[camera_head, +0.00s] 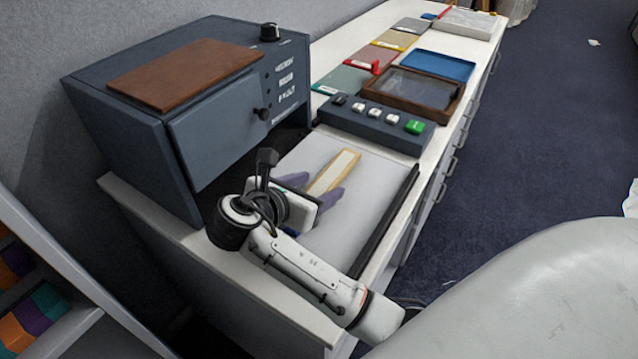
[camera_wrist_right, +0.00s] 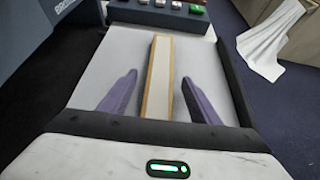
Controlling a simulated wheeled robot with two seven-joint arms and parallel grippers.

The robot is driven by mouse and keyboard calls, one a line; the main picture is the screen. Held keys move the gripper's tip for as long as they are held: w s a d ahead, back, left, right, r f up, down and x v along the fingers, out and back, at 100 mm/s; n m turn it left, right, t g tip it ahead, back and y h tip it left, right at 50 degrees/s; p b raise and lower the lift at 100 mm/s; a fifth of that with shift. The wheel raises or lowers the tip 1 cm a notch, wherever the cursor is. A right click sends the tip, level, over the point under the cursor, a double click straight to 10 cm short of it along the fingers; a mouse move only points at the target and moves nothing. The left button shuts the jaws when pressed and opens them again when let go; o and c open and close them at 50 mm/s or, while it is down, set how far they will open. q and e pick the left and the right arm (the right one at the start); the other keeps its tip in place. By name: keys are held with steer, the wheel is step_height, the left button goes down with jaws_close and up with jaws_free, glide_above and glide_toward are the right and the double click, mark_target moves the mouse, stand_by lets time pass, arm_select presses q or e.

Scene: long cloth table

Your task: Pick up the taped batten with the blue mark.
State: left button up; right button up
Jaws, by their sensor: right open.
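A wooden batten (camera_head: 335,170) with a pale strip of tape along its top lies on a light grey board (camera_head: 372,195). In the right wrist view the batten (camera_wrist_right: 159,75) runs lengthwise between the fingers, pointing away from me. I see no blue mark on it; its near end is hidden by the gripper body in the head view. My right gripper (camera_head: 318,186) has its two purple fingers spread, one on each side of the batten, with a gap on both sides in the wrist view (camera_wrist_right: 160,80). I cannot tell how high the fingertips are above the board. My left gripper is not in view.
A blue-grey machine (camera_head: 228,140) with a brown plate on top stands left of the board. A button box (camera_head: 372,125) stands beyond it. A black bar (camera_head: 385,222) edges the board's right side. A brown tray (camera_head: 455,103) and blue tray (camera_head: 438,65) lie farther back.

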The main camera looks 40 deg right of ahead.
steer(key=shift+w+d+f, duration=0.25)
steer(key=shift+d+f, duration=0.05)
steer(key=shift+d, duration=0.15)
steer(key=c, duration=1.2)
steer(key=shift+c, duration=0.7)
steer(key=shift+r, duration=0.15)
